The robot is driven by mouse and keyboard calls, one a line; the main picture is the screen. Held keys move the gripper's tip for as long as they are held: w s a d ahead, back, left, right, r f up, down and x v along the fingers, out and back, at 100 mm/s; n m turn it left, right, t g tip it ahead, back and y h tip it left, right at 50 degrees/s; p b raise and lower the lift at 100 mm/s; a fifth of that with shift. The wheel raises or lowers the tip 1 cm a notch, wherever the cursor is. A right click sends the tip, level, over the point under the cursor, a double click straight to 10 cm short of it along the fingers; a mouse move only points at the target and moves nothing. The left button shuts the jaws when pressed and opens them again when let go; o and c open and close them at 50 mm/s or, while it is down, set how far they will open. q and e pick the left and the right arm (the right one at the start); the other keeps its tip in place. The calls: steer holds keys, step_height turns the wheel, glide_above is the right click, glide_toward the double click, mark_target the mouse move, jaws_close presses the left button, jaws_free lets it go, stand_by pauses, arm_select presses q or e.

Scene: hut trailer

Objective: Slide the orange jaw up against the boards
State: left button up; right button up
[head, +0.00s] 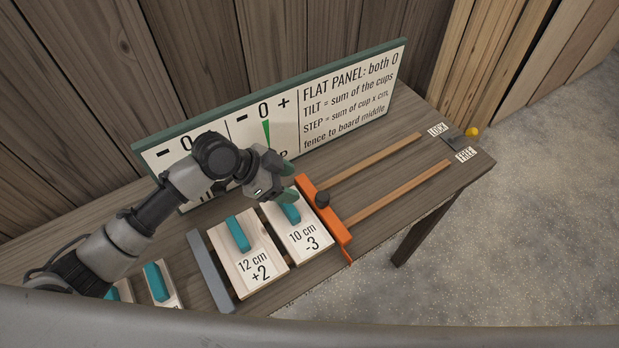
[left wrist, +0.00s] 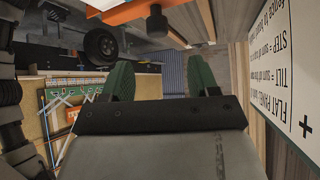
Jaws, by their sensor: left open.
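The orange jaw (head: 339,232) lies across the bench's wooden rails, with a black knob (head: 322,199) on top. Two light boards lie left of it: the "10 cm -3" board (head: 309,241) beside the jaw and the "12 cm +2" board (head: 262,272) farther left. I cannot tell whether a thin gap separates jaw and board. My left gripper (head: 268,192) is open and empty above the far end of the "10 cm -3" board, left of the jaw. The left wrist view shows its green fingers apart (left wrist: 160,82), with the jaw (left wrist: 125,12) and knob (left wrist: 157,22) beyond.
A grey fence (head: 211,272) stands left of the boards. Two rails (head: 400,189) run right from the jaw over clear bench. A yellow-knobbed lever (head: 472,132) sits by LOCK and FREE labels. A sign panel (head: 345,98) stands behind. More teal-handled boards (head: 160,284) lie left.

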mark_target(321, 196)
arm_select(q)
steer(key=shift+w+d+f, duration=0.1)
steer(key=p+x, duration=0.2)
steer(key=x, duration=0.7)
steer(key=shift+d+p, duration=0.3)
steer(key=shift+d+f, duration=0.4)
